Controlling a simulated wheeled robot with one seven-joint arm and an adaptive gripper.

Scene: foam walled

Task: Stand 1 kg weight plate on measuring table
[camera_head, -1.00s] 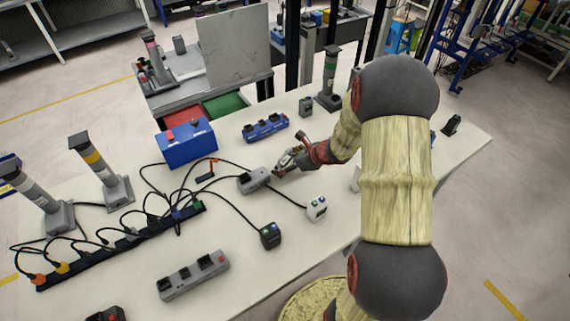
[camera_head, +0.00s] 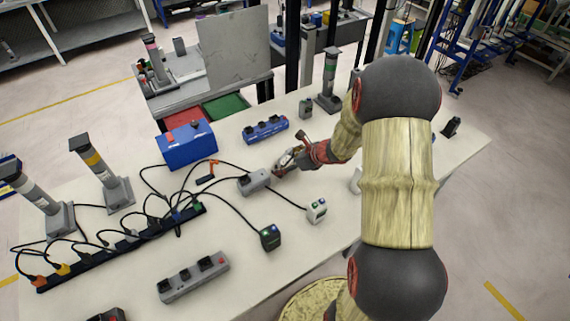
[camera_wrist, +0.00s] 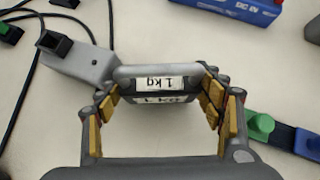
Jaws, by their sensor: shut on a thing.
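The 1 kg weight plate (camera_wrist: 165,83) is a grey piece with a white "1 kg" label, which reads upside down in the wrist view. It sits between the yellow-padded fingers of my gripper (camera_wrist: 158,100), which is shut on it. In the head view my gripper (camera_head: 284,164) is low over the white table, just right of a grey block (camera_head: 253,181). The plate cannot be made out there. In the wrist view the grey block (camera_wrist: 80,62) lies close to the plate's upper left; I cannot tell if they touch. I cannot tell which thing is the measuring table.
A blue box (camera_head: 187,144), a blue socket strip (camera_head: 265,129), a grey strip (camera_head: 193,277) and small button boxes (camera_head: 317,209) stand around on the white table (camera_head: 330,258). Black cables run left of the gripper. A post (camera_head: 330,78) stands behind.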

